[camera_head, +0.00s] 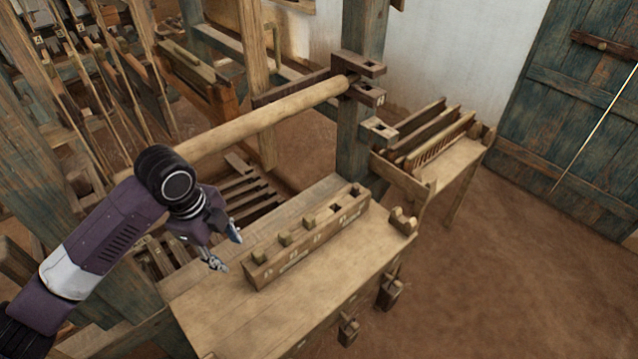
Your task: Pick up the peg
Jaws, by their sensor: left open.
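A long wooden block (305,245) lies on the bench, with square sockets along its top. Several short square wooden pegs stand in it, among them a near-left peg (257,256), a second peg (284,238) and a third peg (311,221). A dark empty socket shows toward the far right end. Which peg the task means I cannot tell. My left gripper (227,250) is open and empty, its fingertips just left of the block's near-left end, apart from the pegs in the picture. My right gripper is out of view.
The wooden bench (270,325) has bare room in front of the block. A small notched wooden piece (403,221) sits at its right corner. A thick round beam (250,122) crosses behind, ending at an upright post. A slotted rack (440,160) stands at the right.

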